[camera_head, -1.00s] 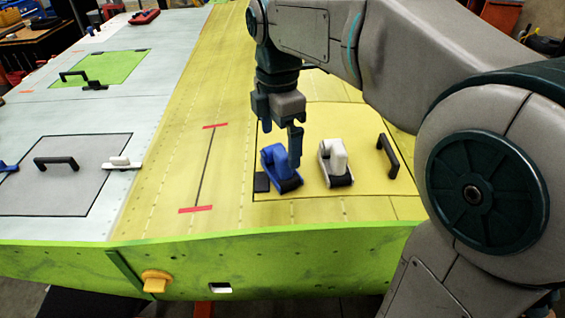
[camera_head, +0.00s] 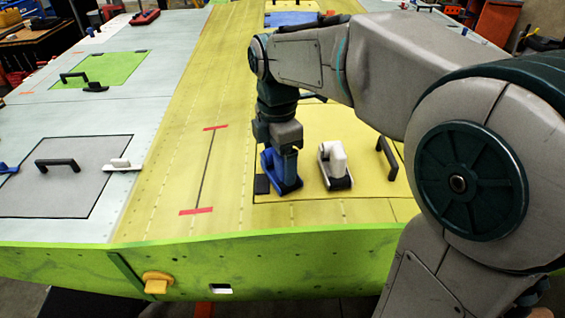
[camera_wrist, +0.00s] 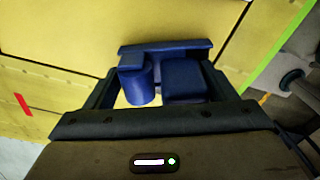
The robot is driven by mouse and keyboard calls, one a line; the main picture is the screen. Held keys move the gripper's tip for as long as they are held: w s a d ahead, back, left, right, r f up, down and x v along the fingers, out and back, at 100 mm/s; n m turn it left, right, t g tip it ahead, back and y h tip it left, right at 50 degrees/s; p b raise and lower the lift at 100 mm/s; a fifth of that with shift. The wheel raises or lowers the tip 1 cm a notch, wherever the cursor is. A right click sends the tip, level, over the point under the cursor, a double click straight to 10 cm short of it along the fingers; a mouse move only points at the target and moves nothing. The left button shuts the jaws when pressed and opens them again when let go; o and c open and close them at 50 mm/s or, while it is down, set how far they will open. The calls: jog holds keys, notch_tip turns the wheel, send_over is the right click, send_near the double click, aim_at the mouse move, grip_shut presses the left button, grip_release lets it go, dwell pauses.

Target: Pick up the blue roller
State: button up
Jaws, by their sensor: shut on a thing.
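The blue roller (camera_head: 269,172) stands on the yellow panel of the wing, at the left end of a marked-out rectangle. My gripper (camera_head: 285,158) is lowered over it from above, and its fingers hide part of the roller. In the wrist view the blue roller (camera_wrist: 182,78) lies between the two dark fingers of my gripper (camera_wrist: 160,92), which are shut on it. The roller appears to rest on the panel still; I see no clear gap under it.
A white roller (camera_head: 334,163) stands just to the right of the blue one. A black handle (camera_head: 386,158) is further right. A small black block (camera_head: 261,184) sits close at the left. The yellow surface left of it is clear apart from a red-ended line (camera_head: 207,168).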

jog(key=shift+r, duration=0.1)
jog(key=shift+r, duration=0.3)
jog(key=r, duration=0.2)
jog(key=d+r, duration=0.1)
jog(key=r, duration=0.1)
jog(key=shift+b, duration=0.4)
jog(key=s+d+r, duration=0.1)
jog(key=d+r, duration=0.1)
jog(key=d, duration=0.1)
jog(key=s+d+r, duration=0.1)
jog(key=d+r, duration=0.1)
jog(key=d, duration=0.2)
jog(key=s+d+r+b, duration=0.1)
jog(key=d+r, duration=0.1)
jog(key=d, duration=0.1)
jog(key=shift+d+r, duration=0.15)
jog(key=o, duration=0.3)
